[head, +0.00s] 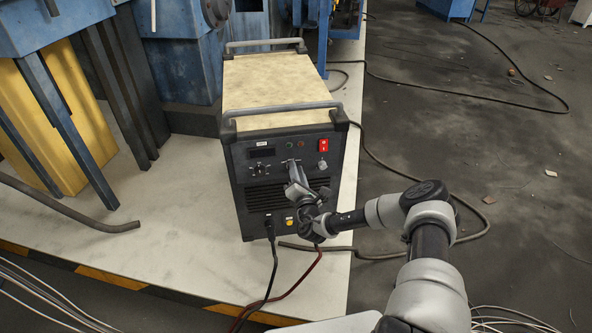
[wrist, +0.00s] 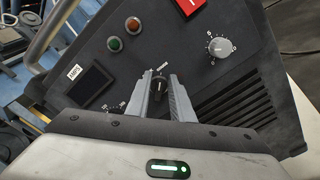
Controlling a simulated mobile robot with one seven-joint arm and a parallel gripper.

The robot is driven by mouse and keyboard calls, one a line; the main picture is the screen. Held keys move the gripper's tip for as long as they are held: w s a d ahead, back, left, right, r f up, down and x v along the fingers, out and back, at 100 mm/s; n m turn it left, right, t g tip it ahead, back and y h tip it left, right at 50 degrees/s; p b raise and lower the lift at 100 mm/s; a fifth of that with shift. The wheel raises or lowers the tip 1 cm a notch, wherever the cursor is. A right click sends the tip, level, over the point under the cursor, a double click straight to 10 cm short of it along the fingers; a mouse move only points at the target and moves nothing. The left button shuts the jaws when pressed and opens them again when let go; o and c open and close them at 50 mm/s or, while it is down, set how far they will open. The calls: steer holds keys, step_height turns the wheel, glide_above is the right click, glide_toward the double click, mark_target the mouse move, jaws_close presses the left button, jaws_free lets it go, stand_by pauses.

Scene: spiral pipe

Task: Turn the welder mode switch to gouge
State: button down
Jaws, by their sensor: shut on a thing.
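The welder (head: 237,185) is a dark box with a beige top, standing on the pale platform. My gripper (head: 292,167) is at the middle of its front panel. In the wrist view the two fingers of my gripper (wrist: 163,98) stand on either side of a black knob, the mode switch (wrist: 159,84), and are shut on it. Its upper end points up toward small white markings on the panel, too small to read. Its lower part is hidden by the gripper body. In the head view my gripper hides most of this switch.
A grey dial (wrist: 217,46), a red power switch (wrist: 188,4), green (wrist: 114,44) and orange (wrist: 133,25) lamps and a dark display (wrist: 90,86) surround the switch. Another dial (head: 260,169) is to the left. Cables (head: 272,262) hang from the welder's lower front.

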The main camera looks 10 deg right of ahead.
steer(key=shift+f+m, duration=0.1)
steer(key=shift+m, duration=0.2)
steer(key=c, duration=1.9)
jaws_free()
steer(key=shift+o, duration=0.2)
steer(key=shift+s, duration=0.1)
steer(key=s+p, duration=0.2)
steer(key=s, duration=1.5)
steer(key=shift+s+p, duration=0.2)
steer(key=shift+p, duration=0.2)
